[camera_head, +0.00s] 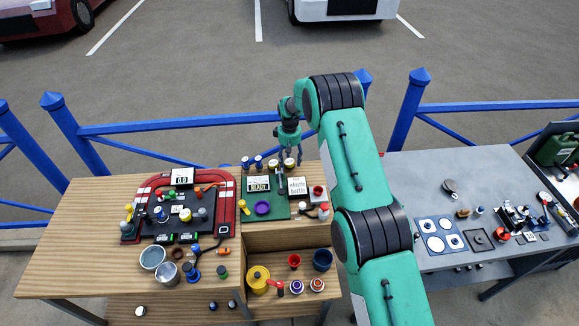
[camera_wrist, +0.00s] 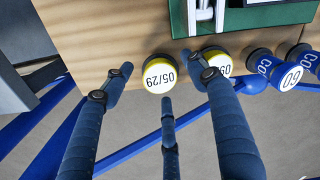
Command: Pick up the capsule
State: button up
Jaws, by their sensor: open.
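My gripper (camera_head: 288,155) is open and empty above the back edge of the wooden table's right part. Two blue-rimmed pieces (camera_wrist: 291,76) stand further along. I cannot tell which piece is the capsule, or whether the fingers touch any.
A green board (camera_head: 252,205) with a display and a purple ring lies in front of the row. A white sign (camera_head: 298,187) stands close by. A blue railing (camera_head: 190,125) runs behind the table. Red-framed board (camera_head: 228,205) and cups fill the left side.

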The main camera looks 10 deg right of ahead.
jog(key=shift+f, duration=1.4)
jog(key=c, duration=1.1)
